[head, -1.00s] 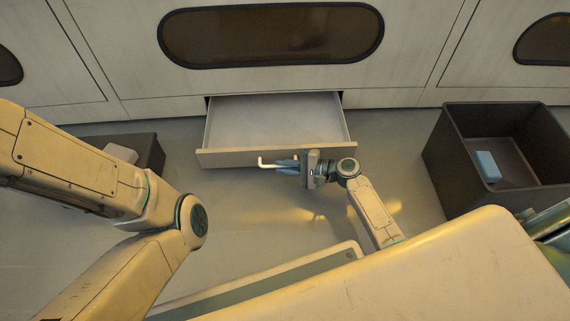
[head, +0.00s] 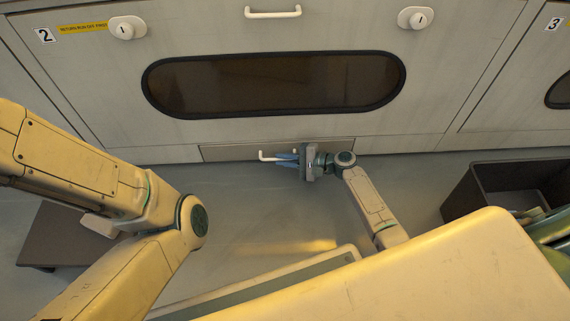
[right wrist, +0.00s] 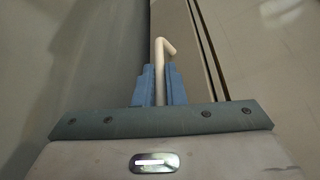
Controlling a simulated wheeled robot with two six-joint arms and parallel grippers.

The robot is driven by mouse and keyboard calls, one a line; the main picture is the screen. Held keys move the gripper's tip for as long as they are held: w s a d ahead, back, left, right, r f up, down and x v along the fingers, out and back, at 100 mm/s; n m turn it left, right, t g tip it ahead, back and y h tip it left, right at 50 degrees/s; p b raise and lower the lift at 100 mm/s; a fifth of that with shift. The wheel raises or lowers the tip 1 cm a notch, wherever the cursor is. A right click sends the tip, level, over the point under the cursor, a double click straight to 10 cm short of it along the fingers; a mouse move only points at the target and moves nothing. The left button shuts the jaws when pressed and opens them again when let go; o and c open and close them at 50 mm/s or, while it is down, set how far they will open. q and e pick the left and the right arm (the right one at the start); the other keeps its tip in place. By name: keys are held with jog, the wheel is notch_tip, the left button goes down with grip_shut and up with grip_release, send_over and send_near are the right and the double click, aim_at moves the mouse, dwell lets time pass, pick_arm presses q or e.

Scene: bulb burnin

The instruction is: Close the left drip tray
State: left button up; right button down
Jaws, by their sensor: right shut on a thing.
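The left drip tray (head: 226,153) is a pale drawer low in the wall, below the dark oval window. In the head view its front looks about flush with the panel and its inside no longer shows. A thin dark gap runs beside its front in the right wrist view; I cannot tell if it is fully seated. My right gripper (head: 285,159) is shut on the tray's white handle (head: 267,159). In the right wrist view the blue fingers (right wrist: 159,88) are on both sides of the handle bar (right wrist: 160,62). My left gripper is not in view.
The panel above has a white handle (head: 273,13) and two round white knobs (head: 128,29) (head: 416,19). A dark open bin (head: 510,185) stands at right. A brown box (head: 50,237) is at left, partly behind my left arm. The floor between is clear.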

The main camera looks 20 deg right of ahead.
jog(key=shift+w+d, duration=0.2)
jog(key=shift+w, duration=0.05)
jog(key=c, duration=1.5)
grip_release()
jog(key=shift+s+d+r+p, duration=0.15)
jog(key=shift+s+d+p, duration=0.1)
jog(key=shift+s+p, duration=0.05)
jog(key=p+v, duration=0.4)
jog(key=v, duration=0.6)
